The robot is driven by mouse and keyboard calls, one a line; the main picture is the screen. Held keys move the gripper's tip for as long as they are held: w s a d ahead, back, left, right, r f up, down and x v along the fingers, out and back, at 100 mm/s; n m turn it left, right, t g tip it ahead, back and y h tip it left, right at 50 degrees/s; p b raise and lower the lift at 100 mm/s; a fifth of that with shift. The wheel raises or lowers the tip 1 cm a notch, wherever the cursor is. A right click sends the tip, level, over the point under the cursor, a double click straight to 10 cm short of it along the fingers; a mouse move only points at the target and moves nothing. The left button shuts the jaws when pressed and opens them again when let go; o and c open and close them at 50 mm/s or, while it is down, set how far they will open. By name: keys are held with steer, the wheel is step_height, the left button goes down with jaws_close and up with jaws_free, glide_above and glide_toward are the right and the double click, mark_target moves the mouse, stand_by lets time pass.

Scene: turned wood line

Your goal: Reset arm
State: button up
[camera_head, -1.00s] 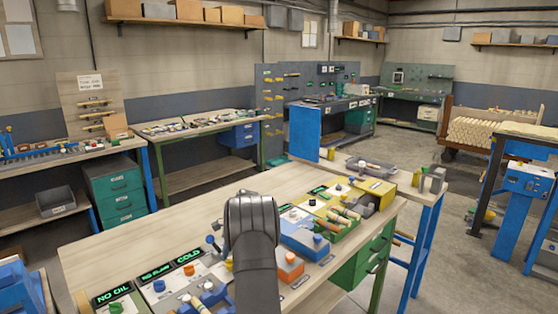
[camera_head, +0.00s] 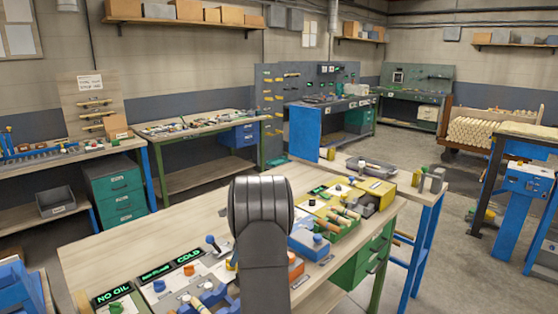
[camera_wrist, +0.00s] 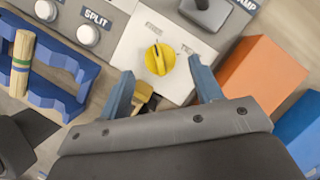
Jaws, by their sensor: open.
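In the wrist view my gripper (camera_wrist: 163,82) is open, its two blue fingers apart with nothing held between them. A yellow rotary knob (camera_wrist: 160,59) on a pale panel (camera_wrist: 135,48) shows just beyond the fingertips; whether they touch the panel cannot be told. A small yellow-brown block (camera_wrist: 146,97) shows beside the left finger. In the head view my dark arm rises over the front of the workbench (camera_head: 130,230) and hides the gripper.
A blue rack (camera_wrist: 55,97) holding a banded wooden piece (camera_wrist: 21,62) lies left of the fingers. An orange block (camera_wrist: 262,75) is close on the right. Lit signs, including NO OIL (camera_head: 112,292), line the bench front. The bench's back left is clear.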

steer(key=v, duration=0.5)
steer(key=shift+d+r, duration=0.1)
steer(key=shift+r, duration=0.2)
steer(key=shift+o, duration=0.2)
